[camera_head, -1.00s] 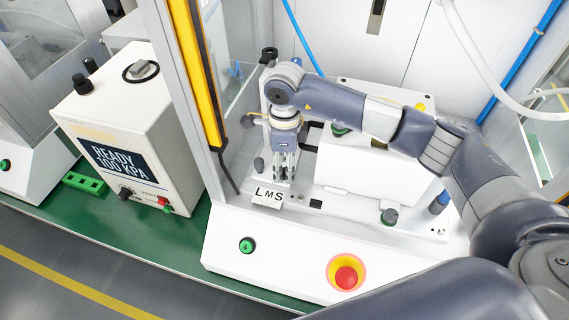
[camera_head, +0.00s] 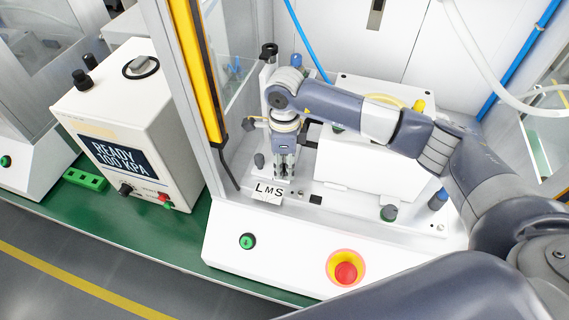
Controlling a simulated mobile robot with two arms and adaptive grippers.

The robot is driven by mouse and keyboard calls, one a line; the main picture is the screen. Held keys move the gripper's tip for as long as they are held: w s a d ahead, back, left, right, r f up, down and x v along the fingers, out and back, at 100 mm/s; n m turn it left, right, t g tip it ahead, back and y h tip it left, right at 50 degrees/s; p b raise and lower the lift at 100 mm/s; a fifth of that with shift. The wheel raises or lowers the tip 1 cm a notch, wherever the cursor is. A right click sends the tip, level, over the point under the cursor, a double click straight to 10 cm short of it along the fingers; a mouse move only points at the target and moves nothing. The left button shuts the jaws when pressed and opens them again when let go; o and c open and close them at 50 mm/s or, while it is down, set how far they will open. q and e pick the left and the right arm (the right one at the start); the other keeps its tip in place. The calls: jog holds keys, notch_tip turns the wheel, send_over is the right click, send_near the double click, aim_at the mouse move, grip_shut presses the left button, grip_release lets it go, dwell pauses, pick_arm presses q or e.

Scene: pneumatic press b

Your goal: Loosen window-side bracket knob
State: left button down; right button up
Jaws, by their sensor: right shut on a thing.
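My right gripper (camera_head: 283,168) points down at the left end of the press fixture, just behind the "LMS" label (camera_head: 268,193). Its fingers are shut on a knob, which they mostly hide. A black knob (camera_head: 269,50) tops the post behind my right wrist. A small dark grey knob (camera_head: 259,160) stands just left of the fingers, apart from them. My left gripper is not in the picture.
A white pressure box (camera_head: 135,135) reading "READY 100 KPA" stands left. The yellow-black light curtain post (camera_head: 195,70) rises close to the left of my gripper. A red emergency button (camera_head: 345,272) sits on the front panel. A white block (camera_head: 370,165) lies under my right forearm.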

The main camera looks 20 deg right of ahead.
jog(key=shift+w+f+n+b, duration=0.1)
jog(key=shift+f+n+b, duration=0.1)
jog(key=shift+n+b, duration=0.35)
jog(key=n+b, duration=0.5)
jog(key=b, duration=0.3)
jog(key=shift+f, duration=0.1)
jog(key=shift+r+n+b, duration=0.25)
jog(key=shift+n+b, duration=1.3)
jog(key=shift+b, duration=0.1)
jog(key=o, duration=1.1)
